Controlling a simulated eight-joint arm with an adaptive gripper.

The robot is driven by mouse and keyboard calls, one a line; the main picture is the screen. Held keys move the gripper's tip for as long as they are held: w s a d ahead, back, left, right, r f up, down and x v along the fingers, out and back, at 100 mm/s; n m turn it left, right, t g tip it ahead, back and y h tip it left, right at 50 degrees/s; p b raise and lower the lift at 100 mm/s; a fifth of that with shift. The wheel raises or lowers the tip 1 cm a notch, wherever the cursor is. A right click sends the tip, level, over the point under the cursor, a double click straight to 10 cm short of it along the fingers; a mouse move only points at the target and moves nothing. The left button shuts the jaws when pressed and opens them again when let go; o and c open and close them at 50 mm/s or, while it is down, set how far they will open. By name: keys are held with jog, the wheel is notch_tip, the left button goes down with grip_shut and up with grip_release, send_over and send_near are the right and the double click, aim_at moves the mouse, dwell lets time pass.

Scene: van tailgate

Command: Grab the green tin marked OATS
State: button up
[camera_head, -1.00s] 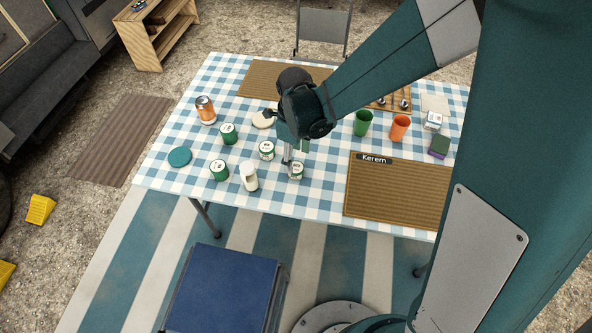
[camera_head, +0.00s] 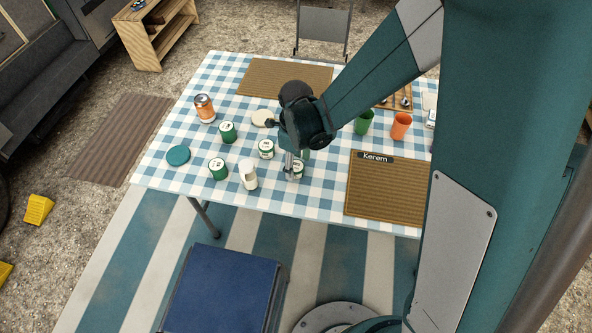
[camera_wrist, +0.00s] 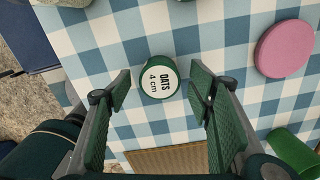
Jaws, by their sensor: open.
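The green tin marked OATS (camera_wrist: 158,84) stands on the checked tablecloth, its white lid reading "OATS 4 cm" in the wrist view. It shows between and just beyond the two fingertips of my open gripper (camera_wrist: 160,88), with a gap on either side. In the head view my gripper (camera_head: 290,164) points down right beside a green-and-white tin (camera_head: 299,172) and partly covers it. Other similar tins stand to the left: one (camera_head: 266,149) close by, one (camera_head: 228,132) and one (camera_head: 218,169) farther off. Their labels are too small to read here.
A white-topped jar (camera_head: 249,176) stands left of my gripper. A placemat marked Kerem (camera_head: 385,190), a green cup (camera_head: 363,123) and an orange cup (camera_head: 401,126) are to the right. The wrist view shows a pink disc (camera_wrist: 285,48). A teal disc (camera_head: 178,155) lies far left.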

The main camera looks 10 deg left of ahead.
jog(key=shift+f, duration=0.85)
jog(key=c, duration=1)
